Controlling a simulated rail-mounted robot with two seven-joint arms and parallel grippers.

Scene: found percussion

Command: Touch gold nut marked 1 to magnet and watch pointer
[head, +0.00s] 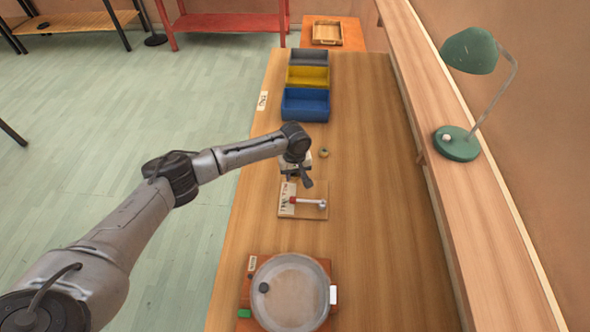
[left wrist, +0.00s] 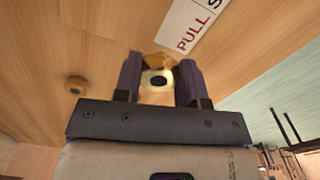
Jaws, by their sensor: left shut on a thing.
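My left gripper (head: 299,178) is low over the bench, at the far edge of a small wooden board (head: 312,213). In the left wrist view its two dark fingers (left wrist: 160,82) are shut on a gold nut (left wrist: 157,77) with a dark hole. Any mark on the nut is not readable. A second gold nut (head: 323,153) lies on the bench beyond the gripper; a loose nut also shows in the left wrist view (left wrist: 75,86). The board carries a printed label and a silver rod (head: 310,202) with a red end and a ball end. I cannot tell magnet from pointer here. My right gripper is out of view.
Blue (head: 305,105), yellow (head: 307,77) and grey (head: 309,57) bins stand in a row at the back. A round pan (head: 290,290) sits at the near end. A green lamp (head: 458,143) stands on the right ledge. The bench's right side is clear.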

